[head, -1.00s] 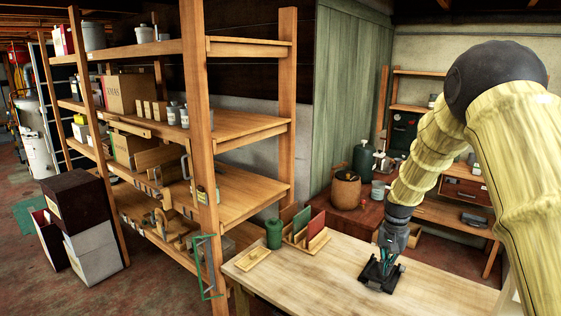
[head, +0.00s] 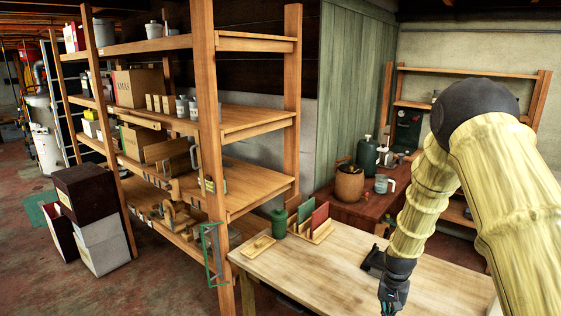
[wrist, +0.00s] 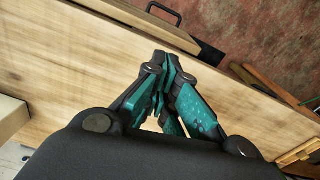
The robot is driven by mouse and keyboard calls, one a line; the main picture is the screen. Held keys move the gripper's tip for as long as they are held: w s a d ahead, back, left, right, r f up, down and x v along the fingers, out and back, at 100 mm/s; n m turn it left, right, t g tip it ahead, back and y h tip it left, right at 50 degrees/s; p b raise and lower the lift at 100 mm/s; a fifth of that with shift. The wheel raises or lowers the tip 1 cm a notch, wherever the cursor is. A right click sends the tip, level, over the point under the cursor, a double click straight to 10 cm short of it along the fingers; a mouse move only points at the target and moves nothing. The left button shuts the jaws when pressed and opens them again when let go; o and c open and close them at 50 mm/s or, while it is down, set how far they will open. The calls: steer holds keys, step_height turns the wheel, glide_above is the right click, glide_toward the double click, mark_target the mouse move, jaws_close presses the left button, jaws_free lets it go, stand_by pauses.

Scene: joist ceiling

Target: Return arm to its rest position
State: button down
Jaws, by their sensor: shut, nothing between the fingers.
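My gripper (head: 391,300) is low at the bottom of the head view, over the near part of the light wooden table (head: 330,262). Its tips are partly cut off by the frame edge there. In the wrist view my gripper (wrist: 168,62) shows teal fingers closed together with nothing between them. A black object (head: 373,260) lies on the table just behind my gripper, partly hidden by my arm. A black handle-like piece (wrist: 165,13) shows at the top of the wrist view, apart from the fingers.
On the table stand a green canister (head: 278,223), a wooden rack with red and green panels (head: 312,222) and a small wooden tray (head: 258,250). Tall wooden shelves (head: 208,130) stand at left. A dark side table (head: 350,208) holds a barrel-shaped pot (head: 349,184) and mug (head: 381,184).

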steer(key=s+a+f+n+b, duration=0.1)
steer(key=s+a+f+b, duration=0.15)
steer(key=s+f, duration=0.85)
steer(key=s+a+f+n+b, duration=0.1)
steer(key=s+f, duration=0.4)
steer(key=s, duration=0.5)
steer(key=s+a+f+n+b, duration=0.2)
steer(key=s+a+f, duration=0.2)
steer(key=s, duration=0.6)
steer(key=s+a+f+n+b, duration=0.1)
steer(key=s+f, duration=0.4)
steer(key=s, duration=0.5)
steer(key=shift+s+a+f+n+b, duration=0.4)
steer(key=shift+a+b, duration=0.1)
steer(key=shift+a, duration=0.35)
